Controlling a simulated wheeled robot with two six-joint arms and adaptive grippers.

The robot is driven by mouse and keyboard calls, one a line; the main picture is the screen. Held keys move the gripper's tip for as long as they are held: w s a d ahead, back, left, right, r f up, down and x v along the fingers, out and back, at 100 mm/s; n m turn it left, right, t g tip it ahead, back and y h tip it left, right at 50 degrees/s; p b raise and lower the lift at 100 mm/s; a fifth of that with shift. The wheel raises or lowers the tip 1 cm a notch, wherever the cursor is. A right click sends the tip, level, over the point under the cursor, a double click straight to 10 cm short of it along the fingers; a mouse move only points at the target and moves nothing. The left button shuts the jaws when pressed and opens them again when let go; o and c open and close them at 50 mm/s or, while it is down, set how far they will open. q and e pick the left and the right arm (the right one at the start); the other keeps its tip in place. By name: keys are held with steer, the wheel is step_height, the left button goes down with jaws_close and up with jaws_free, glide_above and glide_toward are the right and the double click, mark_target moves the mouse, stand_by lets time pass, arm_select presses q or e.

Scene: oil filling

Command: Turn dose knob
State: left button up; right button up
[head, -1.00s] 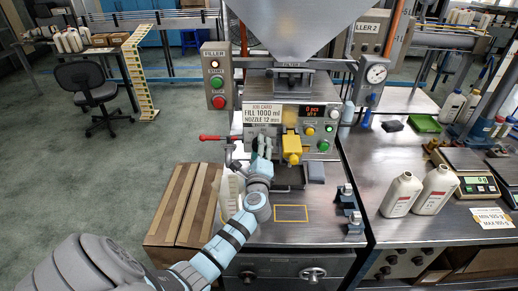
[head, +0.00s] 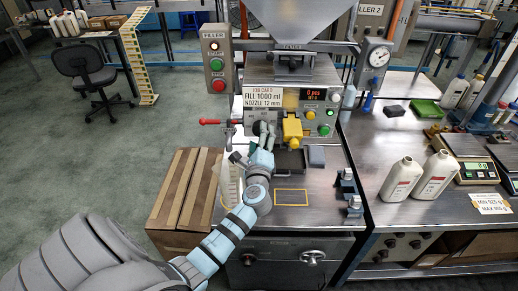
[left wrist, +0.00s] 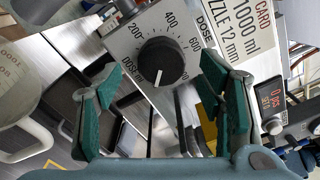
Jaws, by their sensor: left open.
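In the left wrist view the black round dose knob (left wrist: 162,62) sits on a grey plate with a printed scale of 200, 400 and 600 around it. A white mark on the knob points towards the bottom of the picture. My left gripper (left wrist: 160,85) is open, its two green-padded fingers spread to either side of the knob, with no visible contact. My right gripper is not in view.
A job card (head: 267,98) reads fill 1000 ml, nozzle 12 mm. A yellow part (head: 292,130) is close to the gripper's right. A red-handled lever (head: 209,122) and a pale jug (head: 230,187) are to its left. White bottles (head: 403,178) stand on the right bench.

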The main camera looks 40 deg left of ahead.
arm_select(q)
steer(key=v, duration=0.9)
steer(key=shift+d, duration=0.15)
